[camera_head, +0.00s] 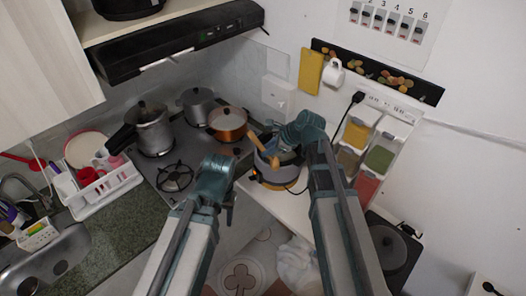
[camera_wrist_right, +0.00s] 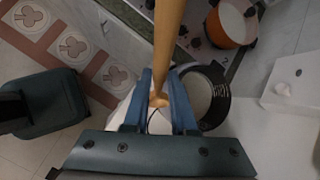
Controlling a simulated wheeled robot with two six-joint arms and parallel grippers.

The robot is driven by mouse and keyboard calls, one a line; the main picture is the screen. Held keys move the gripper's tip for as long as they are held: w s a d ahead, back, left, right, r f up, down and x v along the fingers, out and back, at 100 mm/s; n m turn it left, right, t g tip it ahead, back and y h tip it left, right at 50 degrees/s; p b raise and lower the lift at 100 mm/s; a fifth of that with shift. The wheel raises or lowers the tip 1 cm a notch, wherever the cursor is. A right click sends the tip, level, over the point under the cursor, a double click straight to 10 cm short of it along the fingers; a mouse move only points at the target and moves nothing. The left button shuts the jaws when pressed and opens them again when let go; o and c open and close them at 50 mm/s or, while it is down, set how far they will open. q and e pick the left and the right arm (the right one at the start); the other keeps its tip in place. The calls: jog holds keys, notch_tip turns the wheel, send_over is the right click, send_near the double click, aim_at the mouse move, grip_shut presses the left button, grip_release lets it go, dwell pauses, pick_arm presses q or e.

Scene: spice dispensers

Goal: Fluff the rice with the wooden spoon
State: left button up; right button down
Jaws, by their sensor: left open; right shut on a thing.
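The wooden spoon (camera_head: 262,146) is in my right gripper (camera_head: 281,147), above the rice cooker (camera_head: 280,182) on the white counter. In the right wrist view the spoon's long handle (camera_wrist_right: 169,40) runs up from between the blue fingers of the right gripper (camera_wrist_right: 163,98). The cooker's open pot shows there by its dark rim (camera_wrist_right: 222,88), just right of the fingers, with a pale inside. I cannot make out the rice or whether the spoon touches it. My left gripper (camera_head: 229,209) is open and empty, left of and nearer than the cooker.
An orange pot (camera_head: 228,123), a steel pot (camera_head: 198,105) and a pressure cooker (camera_head: 152,133) stand on the stove behind. A white dish rack (camera_head: 108,189) and sink are at the left. Spice dispensers (camera_head: 381,157) are at the right. A white bag (camera_head: 297,262) lies low in front.

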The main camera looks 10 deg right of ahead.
notch_tip(320, 180, down, 17)
jog(key=b, duration=1.6)
jog(key=shift+s, duration=0.3)
